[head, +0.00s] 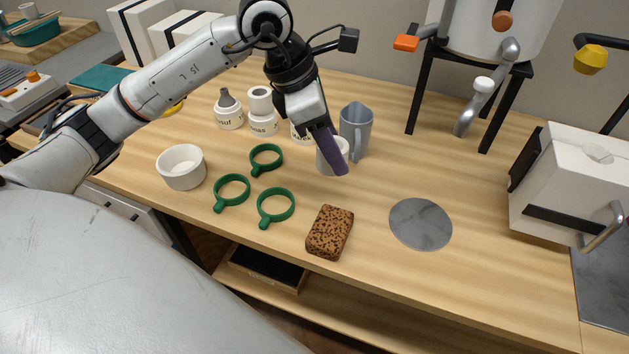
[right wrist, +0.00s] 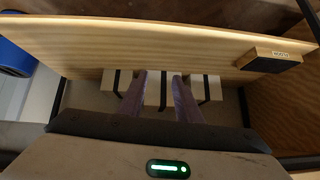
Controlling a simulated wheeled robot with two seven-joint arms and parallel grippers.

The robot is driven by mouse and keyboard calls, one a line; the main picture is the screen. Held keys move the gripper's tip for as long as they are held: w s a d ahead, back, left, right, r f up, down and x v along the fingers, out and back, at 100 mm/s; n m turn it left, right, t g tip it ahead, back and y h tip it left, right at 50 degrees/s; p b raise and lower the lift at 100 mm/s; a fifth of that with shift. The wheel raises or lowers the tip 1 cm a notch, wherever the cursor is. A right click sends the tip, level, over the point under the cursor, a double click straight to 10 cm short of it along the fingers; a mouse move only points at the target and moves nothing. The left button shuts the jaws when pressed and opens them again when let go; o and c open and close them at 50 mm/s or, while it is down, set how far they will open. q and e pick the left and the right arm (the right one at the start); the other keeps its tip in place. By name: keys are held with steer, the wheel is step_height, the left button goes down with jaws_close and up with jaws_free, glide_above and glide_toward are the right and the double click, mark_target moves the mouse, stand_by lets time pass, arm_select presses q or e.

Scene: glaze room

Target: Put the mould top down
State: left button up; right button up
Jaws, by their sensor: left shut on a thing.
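My left gripper (head: 330,152) reaches down over the middle of the table in the head view, its purple finger pointing down. It is shut on a small white rounded piece (head: 340,160), which I take for the mould top. The finger and wrist hide part of this piece. It is just in front of the grey jug, and I cannot tell whether it touches the table. My right gripper (right wrist: 160,80) shows only in the right wrist view. Its two purple fingers stand apart, with pale blocks with dark bands (right wrist: 158,90) beyond them.
Three green rings (head: 277,206), a white bowl (head: 182,167) and a speckled brown block (head: 330,232) lie in front. A grey jug (head: 356,128) and labelled white jars (head: 229,115) stand behind. A grey disc (head: 420,224) lies to the right, with clear wood around it.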

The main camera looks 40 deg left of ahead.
arm_select(q)
steer(key=w+a+n+t+y+b, duration=0.1)
steer(key=w+a+n+y, duration=0.3)
steer(key=n, duration=0.8)
steer(key=f, duration=0.1)
steer(key=s+a+f, duration=0.1)
steer(key=f, duration=0.2)
steer(key=shift+s+a+f+b, duration=0.25)
steer(key=shift+a+b, duration=0.1)
steer(key=shift+y, duration=0.3)
steer(key=shift+f, duration=2.25)
arm_select(e)
steer(key=shift+w+a+f, duration=0.2)
steer(key=shift+w+f, duration=0.15)
steer(key=shift+f, duration=0.25)
arm_select(q)
steer(key=shift+f, duration=0.15)
steer(key=o, duration=1.1)
